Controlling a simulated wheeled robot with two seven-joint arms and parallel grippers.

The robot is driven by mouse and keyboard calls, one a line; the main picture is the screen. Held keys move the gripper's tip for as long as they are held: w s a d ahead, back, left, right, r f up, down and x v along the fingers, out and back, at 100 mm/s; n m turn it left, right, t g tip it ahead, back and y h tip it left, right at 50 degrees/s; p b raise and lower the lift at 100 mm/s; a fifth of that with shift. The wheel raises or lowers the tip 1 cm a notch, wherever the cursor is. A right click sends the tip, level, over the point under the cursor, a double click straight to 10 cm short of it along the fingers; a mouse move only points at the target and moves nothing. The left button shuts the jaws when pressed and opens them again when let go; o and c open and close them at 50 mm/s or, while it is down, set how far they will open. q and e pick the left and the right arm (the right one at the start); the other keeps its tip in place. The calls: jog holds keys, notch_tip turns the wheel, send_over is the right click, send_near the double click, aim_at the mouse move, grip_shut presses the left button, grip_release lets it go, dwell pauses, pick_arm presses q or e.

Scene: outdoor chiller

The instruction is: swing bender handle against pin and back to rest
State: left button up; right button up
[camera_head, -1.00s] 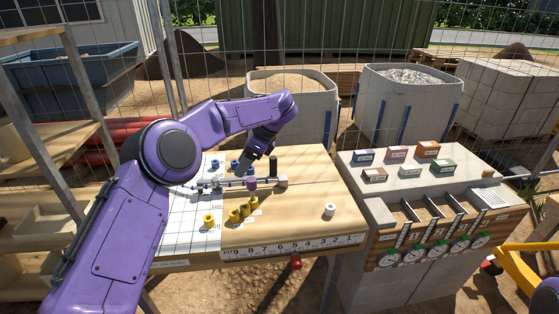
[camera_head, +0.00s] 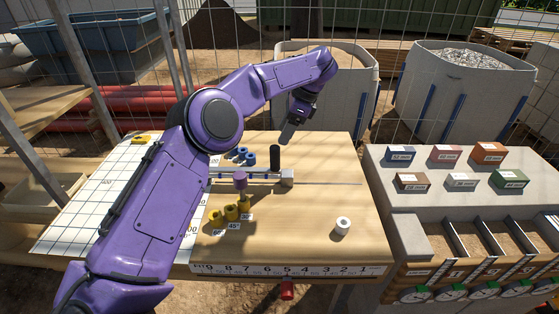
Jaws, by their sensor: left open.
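The bender lies on the wooden bench top (camera_head: 310,250). It has a grey bar with a block (camera_head: 287,178) at its right end, and a thin rod runs on to the right. A dark upright handle grip (camera_head: 275,156) stands beside the block. My left arm hides the bender's left end. My right gripper is not in view.
Blue pegs (camera_head: 248,158) stand behind the bar. A white cylinder (camera_head: 343,227) stands on the clear right part of the bench. A scale (camera_head: 290,270) runs along the front edge. A block stand with coloured boxes (camera_head: 490,152) is at right. Wire fencing and bulk bags (camera_head: 465,95) stand behind.

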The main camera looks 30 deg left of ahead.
aim_at(273, 157)
pick_arm(q)
jog(key=p+x, duration=0.1)
jog(key=x, duration=0.9)
jog(key=shift+w+f, duration=0.1)
jog(key=shift+f, duration=0.35)
grip_shut()
dwell(0.7)
